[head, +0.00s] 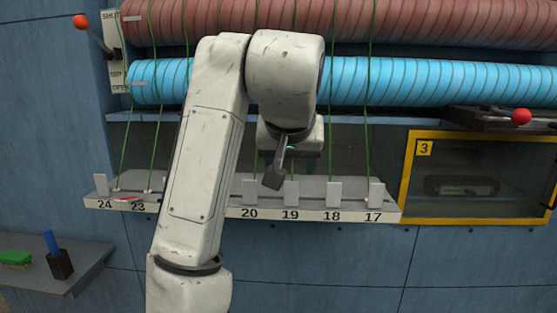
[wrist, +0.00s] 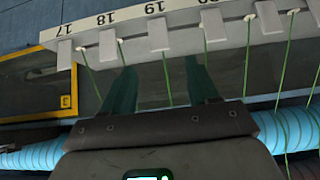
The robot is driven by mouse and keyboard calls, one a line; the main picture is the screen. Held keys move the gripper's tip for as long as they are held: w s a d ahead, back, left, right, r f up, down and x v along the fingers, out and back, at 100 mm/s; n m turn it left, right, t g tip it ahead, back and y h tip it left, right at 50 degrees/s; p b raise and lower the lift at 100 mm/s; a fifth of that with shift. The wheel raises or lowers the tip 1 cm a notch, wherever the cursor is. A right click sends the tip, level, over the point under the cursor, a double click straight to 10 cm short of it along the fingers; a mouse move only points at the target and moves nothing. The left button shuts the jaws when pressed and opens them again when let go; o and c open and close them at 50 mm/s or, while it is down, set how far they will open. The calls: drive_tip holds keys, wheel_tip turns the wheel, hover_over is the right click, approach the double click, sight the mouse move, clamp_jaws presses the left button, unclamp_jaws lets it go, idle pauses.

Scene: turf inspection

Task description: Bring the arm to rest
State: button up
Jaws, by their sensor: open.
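My gripper (head: 290,164) is in front of the numbered ledge (head: 227,212), above the tabs by 19 and 20, and partly hidden by my own wrist in the head view. In the wrist view my gripper (wrist: 163,84) shows two teal fingers apart, pointing at the ledge (wrist: 185,20), which appears upside down there. A green cord (wrist: 166,78) shows in the gap between the fingers. I cannot tell whether it runs between them or behind them. Nothing is held. My arm is bent, raised and reaching forward.
Green cords (head: 367,100) run up past a blue ribbed hose (head: 430,82) and a red one (head: 430,22). A yellow-framed window (head: 410,180) is at right. Red-knobbed levers stand at left (head: 81,22) and right (head: 521,116). A side shelf (head: 85,268) holds a green brush (head: 15,258).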

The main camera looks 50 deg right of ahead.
wheel_tip(320, 180, down, 32)
drive_tip(key=s+a+n+b, duration=0.2)
drive_tip(key=n+b, duration=0.1)
drive_tip(key=n, duration=0.3)
drive_tip(key=s+a+f+n+g+y+b, duration=0.1)
drive_tip(key=s+a+f, duration=0.4)
drive_tip(key=s+f, duration=0.6)
drive_tip(key=s+a+f+n+g+y+b, duration=0.1)
drive_tip(key=s+a+f+y, duration=0.4)
drive_tip(key=s+f, duration=0.6)
drive_tip(key=shift+s+a+f+n+g, duration=0.25)
drive_tip(key=shift+f+n+g, duration=0.6)
drive_tip(key=shift+g, duration=0.25)
